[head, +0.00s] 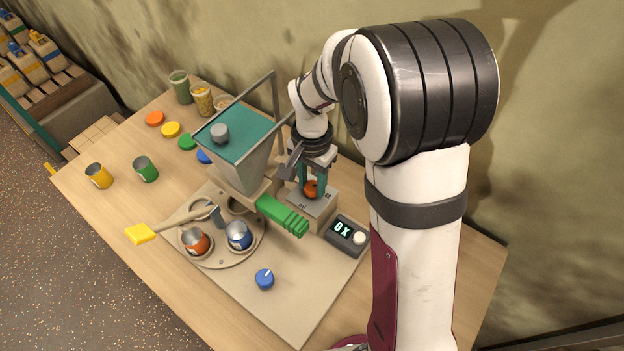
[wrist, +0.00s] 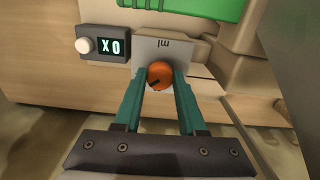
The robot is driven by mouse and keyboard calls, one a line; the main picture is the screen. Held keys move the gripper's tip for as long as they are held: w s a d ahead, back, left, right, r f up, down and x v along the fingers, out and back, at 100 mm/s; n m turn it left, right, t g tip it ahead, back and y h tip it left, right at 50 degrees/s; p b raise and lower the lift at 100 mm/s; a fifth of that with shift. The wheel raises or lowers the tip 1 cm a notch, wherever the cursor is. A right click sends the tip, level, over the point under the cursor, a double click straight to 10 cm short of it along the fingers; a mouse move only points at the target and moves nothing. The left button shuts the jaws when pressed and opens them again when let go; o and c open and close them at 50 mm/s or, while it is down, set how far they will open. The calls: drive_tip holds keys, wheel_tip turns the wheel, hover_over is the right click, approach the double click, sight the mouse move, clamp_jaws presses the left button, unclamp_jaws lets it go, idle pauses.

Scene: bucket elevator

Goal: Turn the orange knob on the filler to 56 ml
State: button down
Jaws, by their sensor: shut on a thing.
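The orange knob (head: 311,188) sits on top of the filler's grey box (head: 322,207), beside the hopper (head: 240,150). My gripper (head: 312,184) points down from above with its teal fingers on either side of the knob. In the wrist view the knob (wrist: 160,75) lies between the two fingertips (wrist: 160,80), with a dark pointer mark on its face. My gripper is shut on the knob. Part of the plate with an "ml" label (wrist: 164,43) shows beyond it. The other scale figures are hidden or too small to read.
A counter (head: 347,236) reading "0x" stands right of the filler. A green handle (head: 283,215) juts out close to my gripper. An orange can (head: 195,242) and a blue can (head: 239,236) sit on the round turntable. A blue knob (head: 264,279) is in front.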

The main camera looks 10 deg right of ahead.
sight(312, 187)
drive_tip(key=n, duration=0.5)
drive_tip(key=shift+n, duration=2.3)
drive_tip(key=shift+c, duration=2.4)
unclamp_jaws()
wheel_tip(312, 187, up, 16)
drive_tip(key=shift+s, duration=0.1)
